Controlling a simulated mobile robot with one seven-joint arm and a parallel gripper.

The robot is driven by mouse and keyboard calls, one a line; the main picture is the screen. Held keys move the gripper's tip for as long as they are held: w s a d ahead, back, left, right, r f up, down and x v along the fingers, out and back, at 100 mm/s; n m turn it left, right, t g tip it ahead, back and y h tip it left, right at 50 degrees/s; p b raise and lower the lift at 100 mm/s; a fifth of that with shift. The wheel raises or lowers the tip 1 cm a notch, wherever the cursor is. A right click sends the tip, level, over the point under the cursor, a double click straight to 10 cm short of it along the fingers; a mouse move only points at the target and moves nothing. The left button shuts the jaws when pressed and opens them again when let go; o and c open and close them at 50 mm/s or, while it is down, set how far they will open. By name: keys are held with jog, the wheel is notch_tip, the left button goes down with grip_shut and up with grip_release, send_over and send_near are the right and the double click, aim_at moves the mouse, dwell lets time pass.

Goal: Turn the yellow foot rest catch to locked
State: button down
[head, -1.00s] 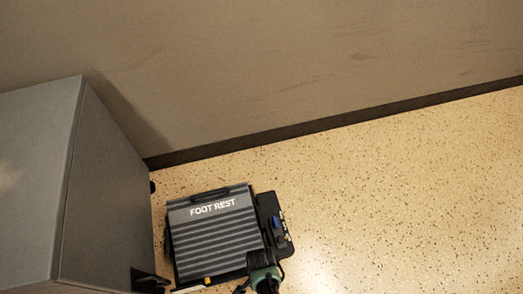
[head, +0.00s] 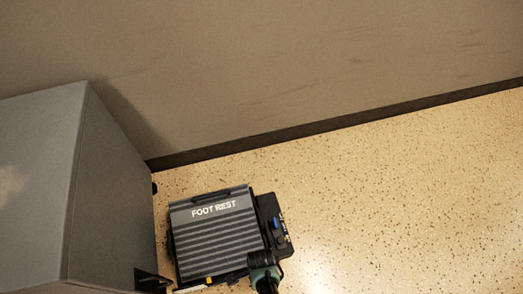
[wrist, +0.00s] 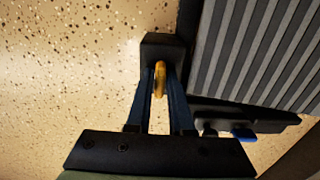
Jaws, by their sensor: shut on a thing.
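The yellow foot rest catch (wrist: 159,80) is a slim upright tab at a black block (wrist: 163,46) beside the ribbed foot rest in the wrist view. My gripper (wrist: 160,74) has its two dark blue fingers closed in on the catch, one on each side. The grey foot rest (head: 215,240) lies on the floor in the head view, lettered FOOT REST. My gripper (head: 263,272) is at its near right corner there, with its fingertips hidden. A small yellow piece (head: 209,281) shows at the near edge; I cannot tell if it is the catch.
A black side panel with a blue control (head: 276,225) runs along the foot rest's right side. A grey cabinet (head: 110,190) stands close on the left. A wall (head: 270,70) is behind. Speckled floor (head: 410,200) is clear to the right.

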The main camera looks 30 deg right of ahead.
jog(key=c, duration=0.8)
grip_release()
jog(key=shift+r, duration=0.1)
notch_tip(320, 180, up, 13)
jog(key=p, duration=0.9)
